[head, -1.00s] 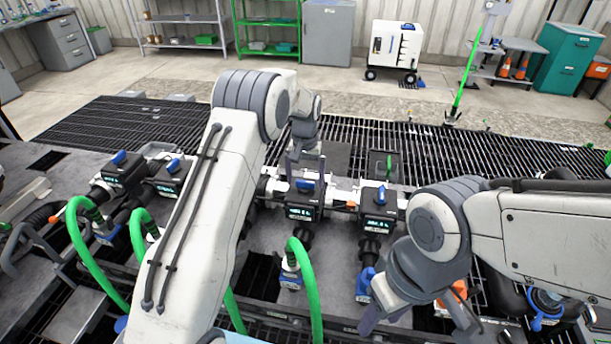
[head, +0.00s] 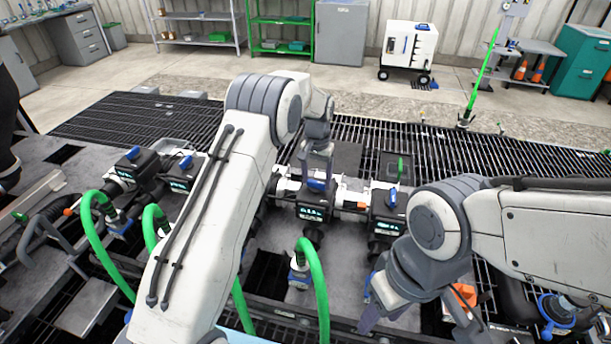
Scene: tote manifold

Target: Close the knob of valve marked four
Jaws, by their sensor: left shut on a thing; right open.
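Several black valve units with blue knobs and small lit displays stand in a row on the grey manifold. Two are at the left, with a left knob (head: 133,153) and a second knob (head: 186,161). A third knob (head: 317,186) is right of centre, and a fourth knob (head: 391,198) is at the right. The display markings are too small to read surely. My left gripper (head: 318,172) points down and is shut on the third knob, partly hiding it. My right gripper (head: 418,322) is open and empty, low at the right in front of the manifold.
Green hoses (head: 316,275) rise in front of the valves. My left forearm hides part of the manifold's middle. An orange part (head: 464,297) lies beside my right gripper. Dark floor grating (head: 450,150) lies behind the manifold. A white wheeled cabinet (head: 408,50) stands further back.

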